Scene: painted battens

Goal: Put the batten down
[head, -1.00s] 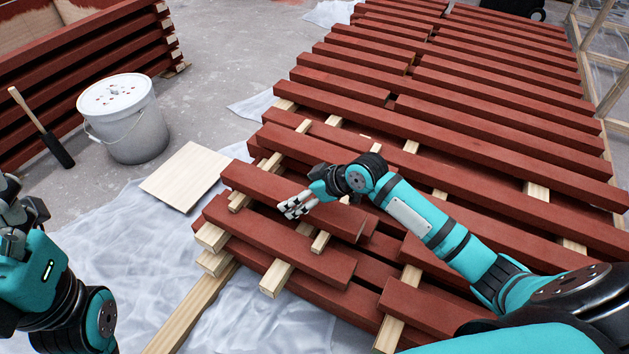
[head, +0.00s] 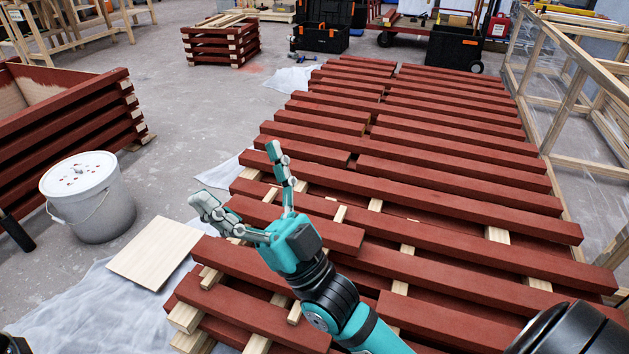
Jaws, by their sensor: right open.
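A short red-painted batten (head: 338,234) lies across pale wooden bearers near the left end of the stack. My right gripper (head: 237,176) is in front of its left part in the head view and hides some of it. The gripper's fingers are spread wide with nothing between them. I see no finger closed on the batten. More short red battens (head: 262,312) lie on the near corner of the stack. Only a dark sliver at the bottom left corner may belong to my left arm; its fingers do not show clearly.
Long red battens (head: 450,200) fill the middle and right. A white lidded bucket (head: 95,205) and a pale board (head: 150,255) stand left on the floor and sheeting. A timber frame (head: 560,110) edges the right.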

